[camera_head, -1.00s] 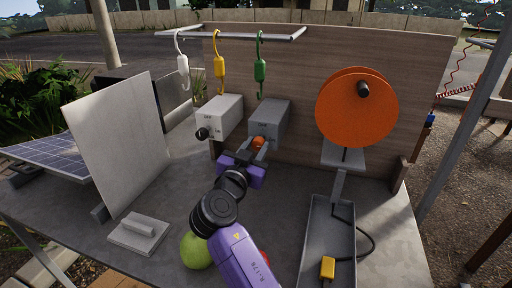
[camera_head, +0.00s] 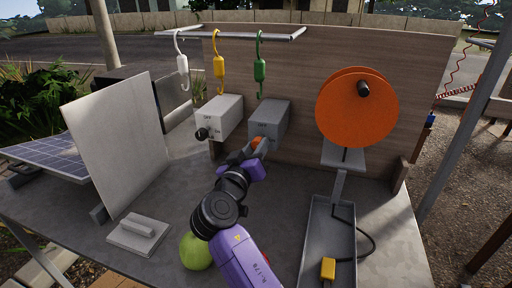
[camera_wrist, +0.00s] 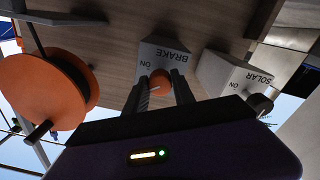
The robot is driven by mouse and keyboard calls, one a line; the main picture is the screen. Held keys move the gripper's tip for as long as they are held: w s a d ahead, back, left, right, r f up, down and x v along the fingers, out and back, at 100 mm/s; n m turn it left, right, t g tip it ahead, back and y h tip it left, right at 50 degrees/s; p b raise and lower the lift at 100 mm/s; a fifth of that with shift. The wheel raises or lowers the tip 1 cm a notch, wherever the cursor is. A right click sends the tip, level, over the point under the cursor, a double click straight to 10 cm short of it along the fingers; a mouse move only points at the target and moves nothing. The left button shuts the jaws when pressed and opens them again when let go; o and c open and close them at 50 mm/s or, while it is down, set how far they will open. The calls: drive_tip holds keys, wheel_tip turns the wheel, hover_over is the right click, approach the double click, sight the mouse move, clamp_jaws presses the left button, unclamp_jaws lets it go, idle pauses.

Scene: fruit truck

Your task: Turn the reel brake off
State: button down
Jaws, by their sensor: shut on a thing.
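The brake box (camera_head: 270,118) is a grey box on the wooden board, with OFF lettering on its face in the head view. In the wrist view the box (camera_wrist: 165,56) appears upside down, with the words BRAKE and ON. Its orange knob (camera_head: 257,142) sits on the front face. My gripper (camera_head: 254,149) is shut on this knob, and its fingers partly cover it. In the wrist view the two fingers of my gripper (camera_wrist: 160,86) stand on either side of the knob (camera_wrist: 160,76). The orange reel (camera_head: 350,108) is to the right of the box.
A paler box (camera_head: 219,115) with a black knob, marked SOLAR in the wrist view (camera_wrist: 232,72), stands close on the left. White, yellow and green hooks (camera_head: 261,65) hang above. A grey tray (camera_head: 318,235) with a cable and yellow plug lies at the right.

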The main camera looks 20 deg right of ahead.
drive_tip(key=shift+n+p, duration=2.5)
drive_tip(key=shift+n, duration=3)
drive_tip(key=c, duration=1.1)
unclamp_jaws()
drive_tip(key=shift+o, duration=0.2)
drive_tip(key=shift+s, duration=0.1)
